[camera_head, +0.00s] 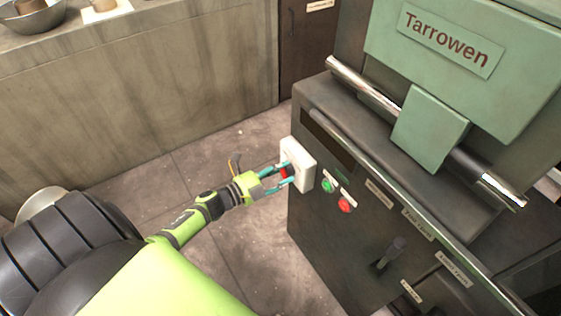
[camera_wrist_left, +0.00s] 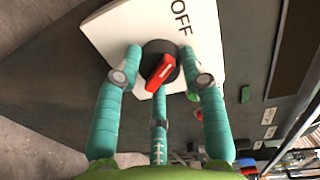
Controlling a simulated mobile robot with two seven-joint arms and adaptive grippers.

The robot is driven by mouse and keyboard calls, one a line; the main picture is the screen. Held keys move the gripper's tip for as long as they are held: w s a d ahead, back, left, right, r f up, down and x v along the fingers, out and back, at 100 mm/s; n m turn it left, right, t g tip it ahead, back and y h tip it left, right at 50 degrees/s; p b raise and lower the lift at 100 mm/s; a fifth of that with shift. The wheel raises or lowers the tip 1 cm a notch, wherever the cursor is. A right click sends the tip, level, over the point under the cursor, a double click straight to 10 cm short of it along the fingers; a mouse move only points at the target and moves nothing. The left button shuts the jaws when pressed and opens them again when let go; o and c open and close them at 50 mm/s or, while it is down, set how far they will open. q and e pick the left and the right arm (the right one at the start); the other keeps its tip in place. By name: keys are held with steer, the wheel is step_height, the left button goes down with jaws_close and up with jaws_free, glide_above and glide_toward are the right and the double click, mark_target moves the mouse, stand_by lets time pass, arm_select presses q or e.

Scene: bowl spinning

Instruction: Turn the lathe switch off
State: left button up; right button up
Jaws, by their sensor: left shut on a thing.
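The lathe (camera_head: 330,215) is a dark grey machine with green parts on top, at the right of the head view. Its switch is a red and black knob (camera_wrist_left: 159,68) on a white plate (camera_head: 302,157) at the lathe's left corner. The plate bears the word OFF, seen in the left wrist view. My left gripper (camera_head: 280,179) is at the plate, its teal fingers closed around the knob, seen also in the left wrist view (camera_wrist_left: 160,75). The red handle lies at a slant between the fingers. In the head view the fingers partly hide the knob. My right gripper is not in view.
A green button (camera_head: 327,185) and a red button (camera_head: 345,205) sit right of the plate. A black lever (camera_head: 391,252) sticks out lower on the front. A concrete counter (camera_head: 130,85) with a metal bowl (camera_head: 32,16) stands behind. The floor between is clear.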

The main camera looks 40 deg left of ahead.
arm_select(q)
steer(key=shift+w+a+r+n, duration=0.25)
steer(key=shift+a+n, duration=0.15)
steer(key=shift+n, duration=0.2)
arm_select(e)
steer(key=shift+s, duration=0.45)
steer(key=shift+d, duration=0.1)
arm_select(q)
steer(key=o, duration=1.2)
steer(key=shift+c, duration=0.2)
steer(key=shift+f, duration=0.2)
steer(key=shift+s+d, duration=0.1)
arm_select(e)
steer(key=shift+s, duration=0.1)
arm_select(q)
steer(key=v, duration=1.2)
